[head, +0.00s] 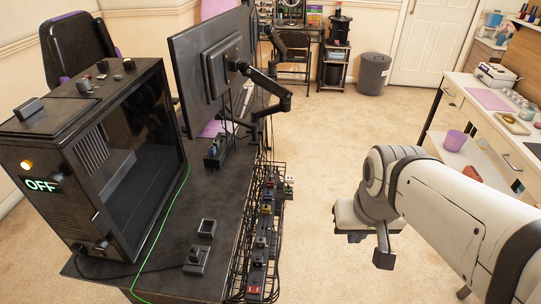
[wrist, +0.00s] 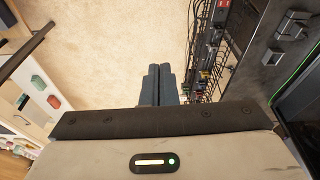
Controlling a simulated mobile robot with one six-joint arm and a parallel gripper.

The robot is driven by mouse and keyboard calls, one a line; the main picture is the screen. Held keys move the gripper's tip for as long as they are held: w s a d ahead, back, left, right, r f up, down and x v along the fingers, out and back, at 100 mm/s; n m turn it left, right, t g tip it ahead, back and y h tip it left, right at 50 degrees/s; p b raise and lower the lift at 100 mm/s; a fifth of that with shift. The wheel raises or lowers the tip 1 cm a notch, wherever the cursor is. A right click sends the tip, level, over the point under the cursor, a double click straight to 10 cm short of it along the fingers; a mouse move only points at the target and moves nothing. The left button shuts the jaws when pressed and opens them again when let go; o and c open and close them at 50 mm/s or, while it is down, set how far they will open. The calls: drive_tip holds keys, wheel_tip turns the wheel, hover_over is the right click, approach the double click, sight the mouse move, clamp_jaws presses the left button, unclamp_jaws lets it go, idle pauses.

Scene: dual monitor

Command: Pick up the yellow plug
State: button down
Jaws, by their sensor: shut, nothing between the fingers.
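A small yellow patch, apparently the yellow plug (head: 267,209), shows among several plugs in the black wire cable tray along the right side of the dark desk. In the wrist view, a yellow spot (wrist: 204,74) shows in the same tray, right of my fingers. It is too small to tell its exact shape. My gripper (wrist: 160,68) is shut and empty, its two dark fingers side by side. In the head view, my arm's end hangs over open carpet, to the right of the tray and apart from it.
The dark desk (head: 215,228) carries a black computer case (head: 112,76), a monitor (head: 195,75) on a jointed arm, and small black sockets (head: 197,260). A green cable (head: 159,232) crosses the desk. A white workbench (head: 465,85) stands at right. Carpet between is clear.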

sight(266, 207)
drive_tip(key=c, duration=2.2)
unclamp_jaws()
